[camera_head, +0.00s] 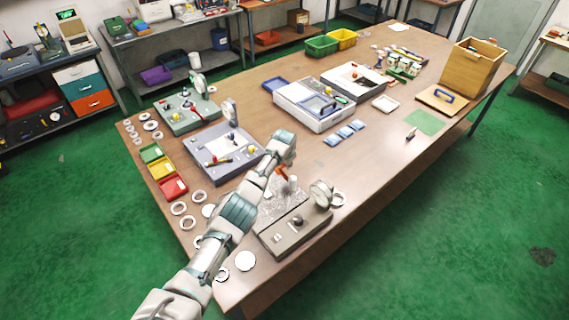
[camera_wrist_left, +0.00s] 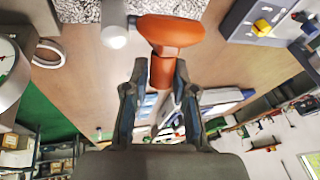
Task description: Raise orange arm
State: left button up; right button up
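The orange arm (camera_head: 283,173) belongs to the clear-topped grey device (camera_head: 292,236) at the table's near edge. In the left wrist view its rounded orange end (camera_wrist_left: 170,35) and narrower neck show large beyond my fingers. My left gripper (camera_head: 286,142) is above the device. In the wrist view the left fingertips (camera_wrist_left: 159,68) lie on both sides of the orange neck, close against it, and look shut on it. A white cylinder (camera_wrist_left: 115,33) stands beside the orange end. My right gripper is not in view.
A round dial (camera_head: 321,194) stands on the device's right side. A grey-blue device (camera_head: 222,152) with a yellow knob lies to the left. White rings (camera_head: 179,208) lie around my forearm. Coloured bins (camera_head: 162,172) line the left edge.

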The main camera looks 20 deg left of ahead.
pick_arm(q)
jog(key=shift+o, duration=1)
jog(key=shift+w+f, duration=0.1)
jog(key=shift+f, duration=0.05)
jog(key=shift+w, duration=0.1)
jog(key=shift+v, duration=0.85)
jog(key=v, duration=1)
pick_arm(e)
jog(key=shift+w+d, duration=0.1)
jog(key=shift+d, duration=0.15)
pick_arm(q)
jog(key=shift+w, duration=0.1)
